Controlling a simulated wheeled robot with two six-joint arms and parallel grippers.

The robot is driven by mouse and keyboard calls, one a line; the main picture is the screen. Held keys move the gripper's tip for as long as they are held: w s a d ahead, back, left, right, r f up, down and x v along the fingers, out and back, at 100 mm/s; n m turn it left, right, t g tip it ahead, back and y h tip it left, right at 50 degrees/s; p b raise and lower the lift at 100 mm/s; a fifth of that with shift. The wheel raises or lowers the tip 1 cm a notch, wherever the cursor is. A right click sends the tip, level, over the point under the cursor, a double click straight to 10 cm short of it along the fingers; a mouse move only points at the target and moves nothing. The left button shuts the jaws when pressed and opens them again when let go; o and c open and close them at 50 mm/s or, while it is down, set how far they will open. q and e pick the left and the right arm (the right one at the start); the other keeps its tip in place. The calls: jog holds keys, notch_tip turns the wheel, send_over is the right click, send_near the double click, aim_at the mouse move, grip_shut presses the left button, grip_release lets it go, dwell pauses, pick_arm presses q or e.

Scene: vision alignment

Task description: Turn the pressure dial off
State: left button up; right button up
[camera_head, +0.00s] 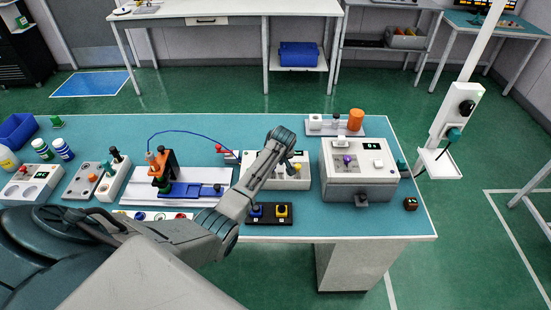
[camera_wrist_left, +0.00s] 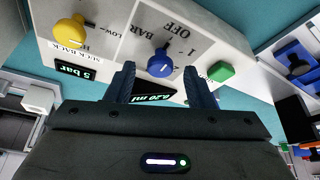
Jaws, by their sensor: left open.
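A white control box (camera_head: 277,181) stands on the teal table, partly hidden by my left arm. In the left wrist view its panel carries a blue dial (camera_wrist_left: 160,64) beside the printed words "BAR" and "OFF". A yellow dial (camera_wrist_left: 69,32) sits to its left, near "LOW" and "SUCK BACK". Displays read "5 bar" (camera_wrist_left: 75,67) and, partly hidden, about "0.20 ml". My left gripper (camera_wrist_left: 158,80) is open, with its fingertips on either side of the blue dial in the picture; contact cannot be told. It also shows above the box in the head view (camera_head: 289,165). The right gripper is not in view.
A green button (camera_wrist_left: 221,71) is right of the blue dial. In the head view, a larger white machine (camera_head: 359,184) stands close right. A black pad with two buttons (camera_head: 268,215) lies in front. A blue slide rig (camera_head: 190,189) stands left.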

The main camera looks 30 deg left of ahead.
pick_arm(q)
jog(key=b+v, duration=0.2)
jog(key=v, duration=0.8)
jog(key=shift+b, duration=0.35)
